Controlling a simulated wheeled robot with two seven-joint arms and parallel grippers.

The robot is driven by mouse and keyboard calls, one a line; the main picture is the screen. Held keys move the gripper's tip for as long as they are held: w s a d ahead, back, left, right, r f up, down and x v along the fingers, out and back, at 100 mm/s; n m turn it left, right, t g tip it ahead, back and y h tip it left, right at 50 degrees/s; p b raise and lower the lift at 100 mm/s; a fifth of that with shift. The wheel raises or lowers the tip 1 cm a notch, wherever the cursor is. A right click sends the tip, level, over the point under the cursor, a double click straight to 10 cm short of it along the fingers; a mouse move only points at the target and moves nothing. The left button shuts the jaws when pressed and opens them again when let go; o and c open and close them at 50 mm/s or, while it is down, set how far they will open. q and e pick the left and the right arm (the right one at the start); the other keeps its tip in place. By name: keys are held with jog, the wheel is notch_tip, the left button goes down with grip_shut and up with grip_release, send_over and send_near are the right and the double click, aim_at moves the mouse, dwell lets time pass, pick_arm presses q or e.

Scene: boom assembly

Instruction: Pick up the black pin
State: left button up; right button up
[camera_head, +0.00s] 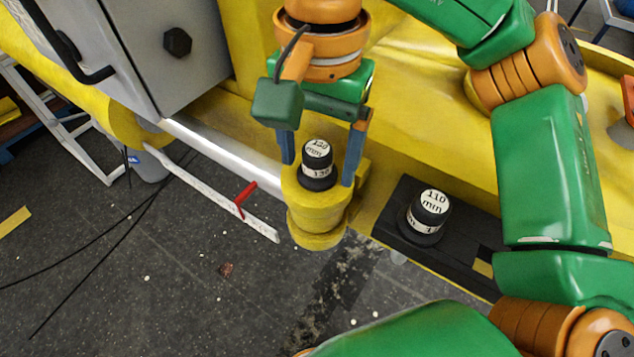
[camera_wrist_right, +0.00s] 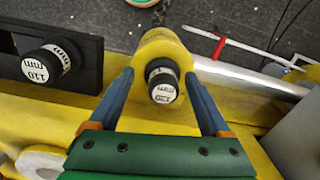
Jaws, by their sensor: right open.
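A black pin (camera_head: 319,172) with a white label on its top stands in the yellow cylinder end (camera_head: 318,222) of the boom. It also shows in the wrist view (camera_wrist_right: 162,83). My right gripper (camera_head: 319,158) is open above the yellow end, with one blue finger on each side of this pin. In the wrist view there is a gap between each finger and the pin. A second black pin (camera_head: 428,215), labelled 110, stands in a black holder (camera_head: 463,256) to the right, and it also shows in the wrist view (camera_wrist_right: 48,64). My left gripper is not in view.
A silver rod (camera_head: 225,152) runs into the yellow end from the upper left. A grey box (camera_head: 165,45) stands at the upper left. A white bar with a red piece (camera_head: 215,192) shows over the dark floor. The lower left floor is mostly clear, with thin cables.

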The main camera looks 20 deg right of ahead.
jog(key=shift+w+d+f, duration=0.1)
jog(key=shift+w+f, duration=0.05)
jog(key=shift+f, duration=0.4)
jog(key=shift+w+d+f, duration=0.15)
jog(key=shift+w+d, duration=0.1)
jog(key=shift+w, duration=0.35)
jog(key=shift+c, duration=1.3)
jog(key=shift+s+a, duration=0.15)
jog(key=shift+s, duration=0.15)
grip_shut()
jog(key=shift+w, duration=0.15)
